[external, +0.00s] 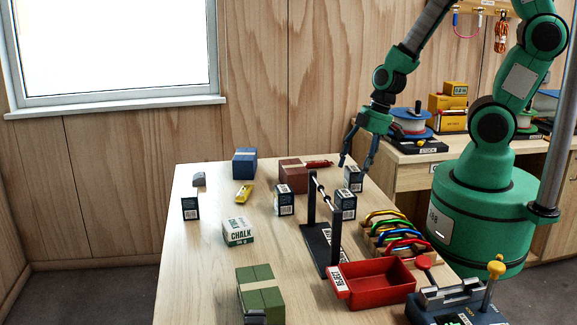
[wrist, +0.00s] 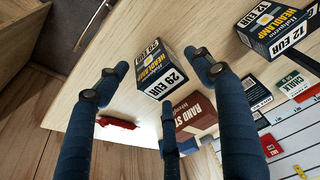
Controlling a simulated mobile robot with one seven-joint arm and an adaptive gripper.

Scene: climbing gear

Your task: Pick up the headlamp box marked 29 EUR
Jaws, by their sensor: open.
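The headlamp box marked 29 EUR (wrist: 160,72) is dark with a white and yellow label. In the wrist view it lies between the spread fingers of my gripper (wrist: 160,84), which is open and empty. In the external view a dark box (external: 353,180) stands near the table's far right edge, just below the fingertips of my gripper (external: 354,164); it appears to be the same box. I cannot tell whether any finger touches it. A similar headlamp box marked 12 EUR (wrist: 281,27) stands close by; it also shows in the external view (external: 345,206).
A black rack with two posts (external: 337,250) stands just in front of the boxes. A brown block (external: 293,176) and red item (external: 319,163) lie to the left. Two more dark boxes (external: 284,201), a chalk box (external: 238,232) and a red tray (external: 372,290) share the table.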

